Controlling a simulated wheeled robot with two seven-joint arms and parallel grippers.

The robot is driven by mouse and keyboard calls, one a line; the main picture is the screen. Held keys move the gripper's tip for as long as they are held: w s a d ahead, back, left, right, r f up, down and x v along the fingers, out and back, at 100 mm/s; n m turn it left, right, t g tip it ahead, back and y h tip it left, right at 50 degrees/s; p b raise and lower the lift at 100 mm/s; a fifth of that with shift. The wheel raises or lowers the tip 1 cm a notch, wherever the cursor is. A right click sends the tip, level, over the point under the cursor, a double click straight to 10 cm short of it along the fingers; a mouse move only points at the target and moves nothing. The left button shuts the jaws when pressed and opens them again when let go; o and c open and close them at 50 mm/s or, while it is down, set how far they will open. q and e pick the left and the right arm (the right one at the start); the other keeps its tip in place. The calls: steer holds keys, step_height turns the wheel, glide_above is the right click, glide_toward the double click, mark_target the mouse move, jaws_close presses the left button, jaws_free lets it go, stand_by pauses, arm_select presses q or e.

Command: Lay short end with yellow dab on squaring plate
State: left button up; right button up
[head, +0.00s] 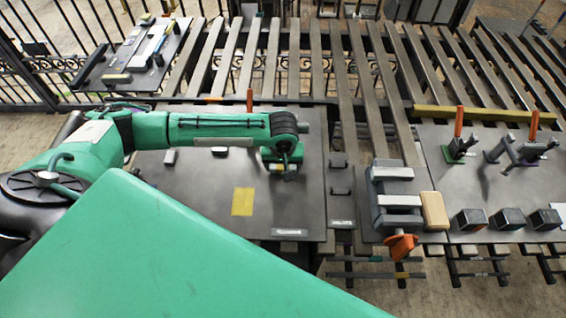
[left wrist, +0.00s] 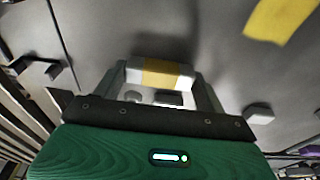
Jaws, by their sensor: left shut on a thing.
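The short end is a pale bar with a yellow dab around its middle, held across the jaws in the left wrist view (left wrist: 160,74). My left gripper (head: 282,167) is shut on it above the right half of a dark grey plate (head: 200,200), apparently the squaring plate. In the head view the gripper mostly hides the bar, and only a bit of yellow shows. A gap to the plate cannot be judged surely. A flat yellow patch (head: 243,201) lies on the plate, left of and nearer than the gripper. My right gripper is not in view.
Two small blocks (head: 170,157) (head: 219,151) stand on the plate behind the patch. An orange pin (head: 249,100) rises at its back edge. A grey vise (head: 396,200) with a wooden block (head: 434,211) stands to the right. The plate's front left is bare.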

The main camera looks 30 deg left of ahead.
arm_select(q)
steer(key=shift+f, duration=0.35)
stand_by(0.6)
steer(key=o, duration=1.3)
steer(key=shift+f, duration=0.1)
steer(key=shift+o, duration=0.2)
step_height(320, 180, up, 14)
steer(key=s+d+b, duration=0.1)
steer(key=s+b, duration=0.1)
steer(key=shift+f, duration=0.15)
